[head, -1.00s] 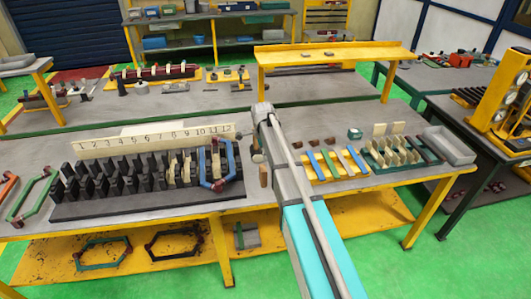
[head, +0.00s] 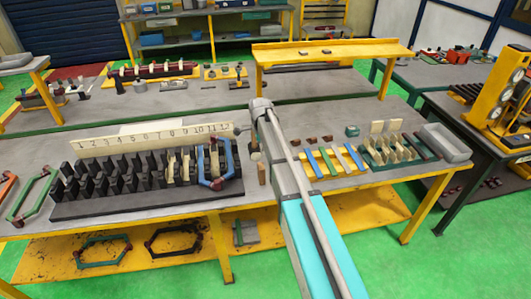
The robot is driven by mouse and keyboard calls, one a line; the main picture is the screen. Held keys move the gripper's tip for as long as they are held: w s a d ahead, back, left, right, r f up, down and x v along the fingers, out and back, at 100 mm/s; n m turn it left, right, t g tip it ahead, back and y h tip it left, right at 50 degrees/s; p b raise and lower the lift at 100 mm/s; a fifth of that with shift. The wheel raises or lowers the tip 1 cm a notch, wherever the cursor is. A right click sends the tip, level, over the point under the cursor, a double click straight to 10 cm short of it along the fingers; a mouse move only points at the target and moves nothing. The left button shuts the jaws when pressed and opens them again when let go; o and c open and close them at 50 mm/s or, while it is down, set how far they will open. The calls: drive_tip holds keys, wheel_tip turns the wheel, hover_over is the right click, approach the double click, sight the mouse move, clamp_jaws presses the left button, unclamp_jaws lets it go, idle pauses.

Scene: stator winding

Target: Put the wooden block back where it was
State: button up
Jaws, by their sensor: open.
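Several small brown wooden blocks (head: 311,139) lie in a row on the bench, behind the coloured strips and right of my arm. I cannot tell which one the task means. A wooden piece (head: 262,174) stands close to the left side of my arm, with a paler rounded piece (head: 256,150) above it. My gripper (head: 242,128) shows only as a small dark part left of my arm's end, near the right end of the numbered board. It is open, with nothing visible in it. My arm hides part of the bench.
A black slotted stator rack (head: 150,205) with pale wedges and a blue coil frame fills the left of the bench. A yellow tray of coloured strips (head: 325,178), a green holder (head: 370,160) and a grey bin (head: 448,143) are on the right. A yellow shelf (head: 330,50) stands behind.

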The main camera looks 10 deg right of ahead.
drive_tip(key=s+d+n, duration=0.1)
drive_tip(key=s+n, duration=1.7)
drive_tip(key=s, duration=1.1)
drive_tip(key=shift+d, duration=0.15)
